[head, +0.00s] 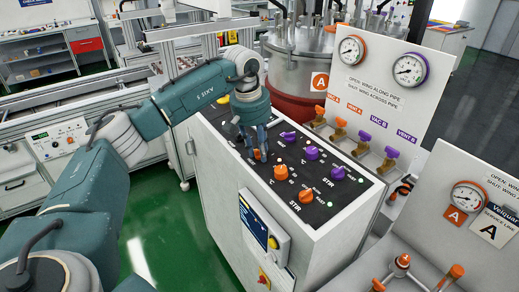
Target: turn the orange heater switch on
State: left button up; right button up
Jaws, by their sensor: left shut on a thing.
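A black control panel (262,185) tops a white cabinet and carries orange and purple knobs. My left gripper (258,150) points down at the panel's left part. It is shut on an orange knob (260,156), which appears to be the orange heater switch. The fingers hide much of this knob and its label, so its setting cannot be read. Another orange knob (281,172) marked °C sits just in front of it, and an orange STR knob (306,196) is nearer the front. My right gripper is not in view.
Purple knobs (311,153) stand close by on the panel's right side. Behind are orange and purple valve handles (338,121), a gauge board (380,75) and a steel vessel (300,68).

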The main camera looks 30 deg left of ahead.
pick_arm(q)
jog(key=shift+w+r+m, duration=0.1)
jog(key=shift+r+m, duration=0.05)
jog(key=shift+m, duration=0.75)
jog(key=o, duration=1)
jog(key=shift+o, duration=0.8)
notch_tip(320, 180, up, 12)
jog(key=s, duration=0.2)
jog(key=shift+a, duration=0.4)
